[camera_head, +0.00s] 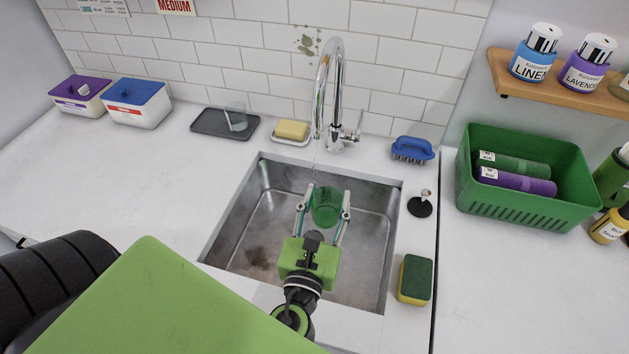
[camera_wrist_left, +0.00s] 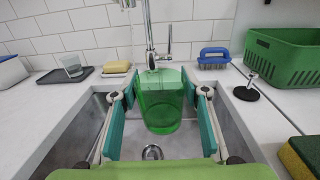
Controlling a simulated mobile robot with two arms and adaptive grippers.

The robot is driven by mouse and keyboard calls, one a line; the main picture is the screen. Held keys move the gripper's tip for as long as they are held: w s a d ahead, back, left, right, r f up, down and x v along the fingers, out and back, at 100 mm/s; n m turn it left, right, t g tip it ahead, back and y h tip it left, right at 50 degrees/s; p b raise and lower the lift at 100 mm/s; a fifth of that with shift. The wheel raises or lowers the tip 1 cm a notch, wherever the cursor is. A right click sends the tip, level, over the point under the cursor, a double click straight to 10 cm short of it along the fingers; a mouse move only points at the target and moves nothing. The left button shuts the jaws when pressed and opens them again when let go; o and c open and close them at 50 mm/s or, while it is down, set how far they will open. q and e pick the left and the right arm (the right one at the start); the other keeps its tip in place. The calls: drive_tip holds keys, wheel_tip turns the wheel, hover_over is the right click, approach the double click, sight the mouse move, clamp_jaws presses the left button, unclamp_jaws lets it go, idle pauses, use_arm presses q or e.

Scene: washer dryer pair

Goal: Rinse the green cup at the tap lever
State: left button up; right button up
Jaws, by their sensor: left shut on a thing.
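The green cup (camera_head: 326,208) is translucent and is held over the sink (camera_head: 257,247), beneath the tap spout. My left gripper (camera_head: 325,203) is shut on it, with one finger on each side. In the left wrist view the green cup (camera_wrist_left: 161,108) looks upright between the finger pads of my left gripper (camera_wrist_left: 160,112). The chrome tap (camera_head: 335,85) stands behind the sink, with its lever (camera_head: 356,130) on the right side. A faint thin line hangs below the spout; I cannot clearly tell whether it is water. My right gripper is not in view.
A soap bar (camera_head: 291,130) on a dish and a dark tray (camera_head: 213,124) with a clear glass (camera_head: 237,117) lie behind the sink. A blue brush (camera_head: 412,150), black stopper (camera_head: 421,206) and sponge (camera_head: 415,278) lie to its right. The left counter is mostly clear.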

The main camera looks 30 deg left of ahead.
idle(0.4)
use_arm(q)
drive_tip(key=shift+s+d+r+p, duration=0.45)
drive_tip(key=shift+s+d+r, duration=0.1)
drive_tip(key=shift+r, duration=0.1)
drive_tip(key=shift+s+d+r+p, duration=0.9)
drive_tip(key=shift+s+d+r, duration=0.25)
drive_tip(key=shift+d+r, duration=0.2)
